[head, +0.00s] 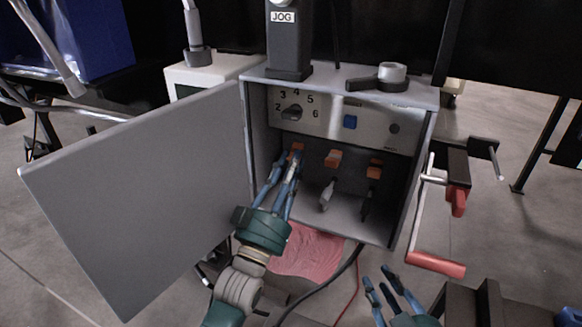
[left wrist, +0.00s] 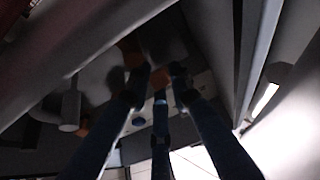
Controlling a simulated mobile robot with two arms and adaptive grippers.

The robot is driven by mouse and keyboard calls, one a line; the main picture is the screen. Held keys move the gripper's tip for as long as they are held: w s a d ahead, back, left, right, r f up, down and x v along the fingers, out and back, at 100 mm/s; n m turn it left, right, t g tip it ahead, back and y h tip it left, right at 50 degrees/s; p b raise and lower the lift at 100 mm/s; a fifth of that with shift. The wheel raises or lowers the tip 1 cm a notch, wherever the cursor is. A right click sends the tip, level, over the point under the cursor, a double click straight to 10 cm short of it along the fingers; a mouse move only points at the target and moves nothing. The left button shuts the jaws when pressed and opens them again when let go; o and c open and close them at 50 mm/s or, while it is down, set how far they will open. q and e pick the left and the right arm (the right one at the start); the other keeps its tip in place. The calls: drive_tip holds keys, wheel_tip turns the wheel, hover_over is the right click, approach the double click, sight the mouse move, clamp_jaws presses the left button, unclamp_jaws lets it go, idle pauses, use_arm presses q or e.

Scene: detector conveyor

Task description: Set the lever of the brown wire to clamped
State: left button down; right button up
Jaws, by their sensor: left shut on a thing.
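An open grey cabinet (head: 341,232) holds a row of orange levers: a left lever (head: 298,147), a middle lever (head: 333,158) and a right lever (head: 375,168). My left gripper (head: 292,160) reaches into the cabinet and is shut at the left lever, covering much of it. In the left wrist view my left fingers (left wrist: 160,85) close in near an orange part (left wrist: 130,50). A pale wire (head: 326,196) hangs below the middle lever and a dark wire (head: 367,200) below the right one. I cannot make out a brown wire. My right gripper (head: 382,283) is open and empty, low outside the cabinet.
The cabinet door (head: 140,195) stands open at the left, close to my left arm. Above the levers are a dial (head: 292,112) and a blue button (head: 350,122). A crank with a red handle (head: 437,264) sticks out at the right. A red cloth (head: 310,252) lies below.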

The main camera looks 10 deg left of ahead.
use_arm(q)
drive_tip(key=c, duration=1.6)
unclamp_jaws()
drive_tip(key=shift+o, duration=0.2)
drive_tip(key=v, duration=1.2)
drive_tip(key=shift+w, duration=0.15)
